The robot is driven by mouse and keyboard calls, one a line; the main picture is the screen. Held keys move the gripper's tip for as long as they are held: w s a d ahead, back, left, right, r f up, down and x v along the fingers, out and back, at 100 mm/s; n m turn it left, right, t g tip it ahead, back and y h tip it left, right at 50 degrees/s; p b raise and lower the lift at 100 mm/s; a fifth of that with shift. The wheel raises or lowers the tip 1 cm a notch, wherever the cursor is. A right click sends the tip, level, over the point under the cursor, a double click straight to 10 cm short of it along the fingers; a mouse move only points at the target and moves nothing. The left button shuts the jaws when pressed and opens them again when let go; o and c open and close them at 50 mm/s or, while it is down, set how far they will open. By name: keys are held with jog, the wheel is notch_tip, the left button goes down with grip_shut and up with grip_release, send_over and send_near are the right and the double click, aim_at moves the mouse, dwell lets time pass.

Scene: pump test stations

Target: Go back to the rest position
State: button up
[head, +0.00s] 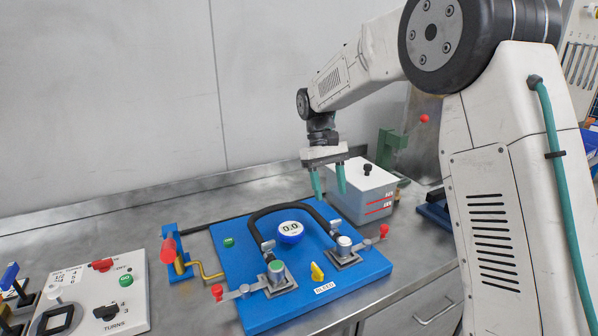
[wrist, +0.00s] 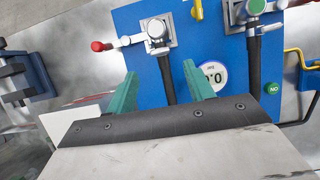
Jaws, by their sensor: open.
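My gripper (head: 328,182) hangs from my arm above the back right part of the blue pump test board (head: 230,262). Its two green fingers are apart with nothing between them. In the wrist view my gripper (wrist: 160,82) shows its open fingers above the board (wrist: 188,65), with the black hose and the gauge reading 0.0 (wrist: 212,76) beyond. In the head view the round gauge (head: 290,230) sits mid-board. Two valves with red-knobbed levers, one green-capped (head: 276,268) and one white-capped (head: 344,243), stand at the board's front.
A grey lidded tank (head: 366,195) stands right behind my gripper. A yellow bleed knob (head: 317,272) is on the board. A red-handled lever on a blue stand (head: 172,250) is left of it. A white switch panel (head: 90,300) is at front left. The wall is behind; air above the board is free.

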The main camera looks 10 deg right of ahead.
jog(key=shift+m, duration=0.3)
jog(key=s, duration=0.1)
jog(key=s+f, duration=0.1)
jog(key=s, duration=0.2)
jog(key=shift+d+f, duration=0.15)
jog(key=shift+f, duration=0.15)
jog(key=s+d+r+t, duration=0.1)
jog(key=s+r+t, duration=0.1)
jog(key=s, duration=0.8)
jog(key=s+d+r+m+t, duration=0.1)
jog(key=s+r, duration=0.1)
jog(key=s, duration=0.9)
jog(key=s+d+r+m+t+y, duration=0.1)
jog(key=s+d+r+t, duration=0.1)
jog(key=s, duration=0.9)
jog(key=shift+r+t, duration=0.25)
jog(key=shift+t, duration=0.05)
